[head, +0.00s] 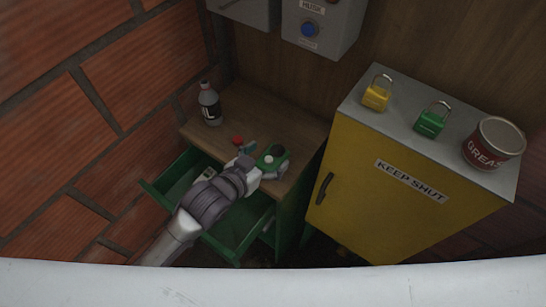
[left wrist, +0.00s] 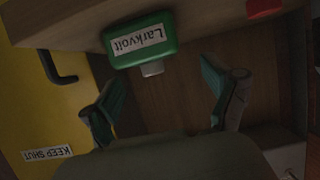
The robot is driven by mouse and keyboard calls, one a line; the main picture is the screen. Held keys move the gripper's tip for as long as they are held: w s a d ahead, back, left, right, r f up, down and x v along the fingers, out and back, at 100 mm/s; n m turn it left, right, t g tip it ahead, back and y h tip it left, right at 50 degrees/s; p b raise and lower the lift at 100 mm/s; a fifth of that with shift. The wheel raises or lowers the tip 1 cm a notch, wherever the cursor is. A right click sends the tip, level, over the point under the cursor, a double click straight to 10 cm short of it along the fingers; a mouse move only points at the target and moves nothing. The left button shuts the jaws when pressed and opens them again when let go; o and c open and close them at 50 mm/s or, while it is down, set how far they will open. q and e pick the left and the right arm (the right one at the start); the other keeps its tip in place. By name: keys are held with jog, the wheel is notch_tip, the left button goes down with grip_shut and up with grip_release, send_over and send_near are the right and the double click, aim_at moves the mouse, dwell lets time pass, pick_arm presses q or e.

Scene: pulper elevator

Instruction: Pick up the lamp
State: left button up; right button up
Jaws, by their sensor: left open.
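A green boxy thing with a white label reading "Larkvolt" and a short grey end, which looks like the lamp (left wrist: 142,38), lies at the top of the left wrist view. In the head view the lamp (head: 272,157) lies on the wooden cabinet top (head: 285,125), partly hidden by my gripper. My left gripper (head: 263,164) is over the cabinet top at the lamp. In the left wrist view its two teal fingers (left wrist: 163,100) are wide apart with nothing between them, and the lamp lies beyond the tips. My right gripper is not in view.
A yellow cabinet (head: 365,200) on the right bears two padlocks (head: 377,94) (head: 432,121) and a grease tin (head: 494,144).

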aim_at(279, 149)
pick_arm(q)
jog(key=p+x, duration=0.1)
jog(key=x, duration=0.4)
jog(key=shift+s+d+f, duration=0.15)
jog(key=c, duration=1.3)
jog(key=shift+c, duration=0.5)
